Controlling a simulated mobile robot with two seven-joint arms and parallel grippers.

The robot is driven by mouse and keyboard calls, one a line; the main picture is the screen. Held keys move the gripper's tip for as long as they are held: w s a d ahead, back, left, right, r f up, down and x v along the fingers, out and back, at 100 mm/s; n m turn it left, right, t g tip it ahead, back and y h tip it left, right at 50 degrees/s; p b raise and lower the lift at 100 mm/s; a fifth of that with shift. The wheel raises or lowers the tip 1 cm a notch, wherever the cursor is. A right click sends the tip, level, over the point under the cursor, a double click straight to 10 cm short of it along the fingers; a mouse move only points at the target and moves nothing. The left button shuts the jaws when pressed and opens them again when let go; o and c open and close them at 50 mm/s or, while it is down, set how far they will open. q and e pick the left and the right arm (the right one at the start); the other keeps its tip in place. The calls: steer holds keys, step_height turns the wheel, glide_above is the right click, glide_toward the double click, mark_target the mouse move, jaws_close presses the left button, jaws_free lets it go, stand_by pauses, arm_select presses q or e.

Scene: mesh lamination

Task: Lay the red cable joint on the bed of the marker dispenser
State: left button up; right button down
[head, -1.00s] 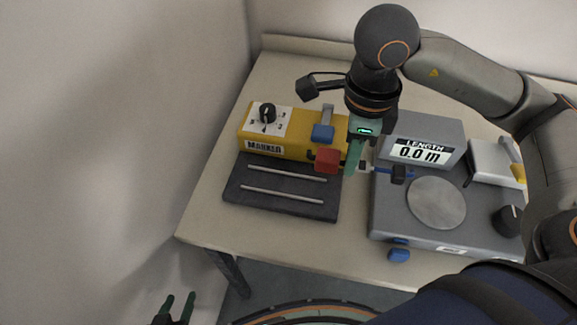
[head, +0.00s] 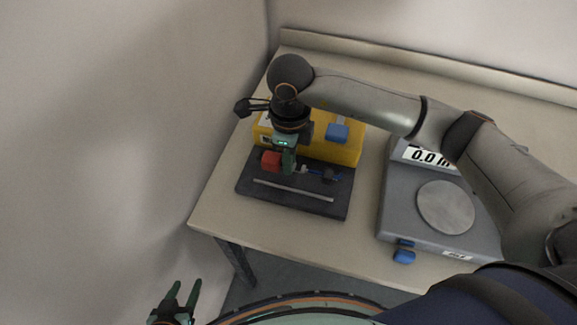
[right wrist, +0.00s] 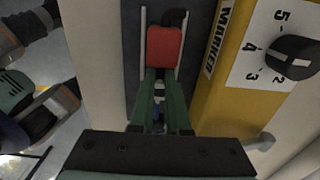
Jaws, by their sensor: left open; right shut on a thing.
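The red cable joint (head: 271,161) is over the dark bed (head: 292,203) of the yellow marker dispenser (head: 345,153). My right gripper (head: 288,168) is shut on it; the red block shows beyond the green fingertips in the right wrist view (right wrist: 165,47). A blue piece and a black end show on the other side of the fingers. In the right wrist view the red block lies between the bed's two pale rails. I cannot tell whether it touches the bed. My left gripper (head: 182,296) is open and empty, low at the left, off the table.
A wall stands close on the left.

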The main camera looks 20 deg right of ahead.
mark_target(289, 178)
steer(key=shift+a+f, duration=0.1)
steer(key=shift+f, duration=1.6)
steer(key=shift+f, duration=0.15)
steer(key=c, duration=1.2)
jaws_free()
steer(key=shift+o, duration=0.2)
step_height(289, 178, up, 12)
steer(key=shift+r, duration=0.2)
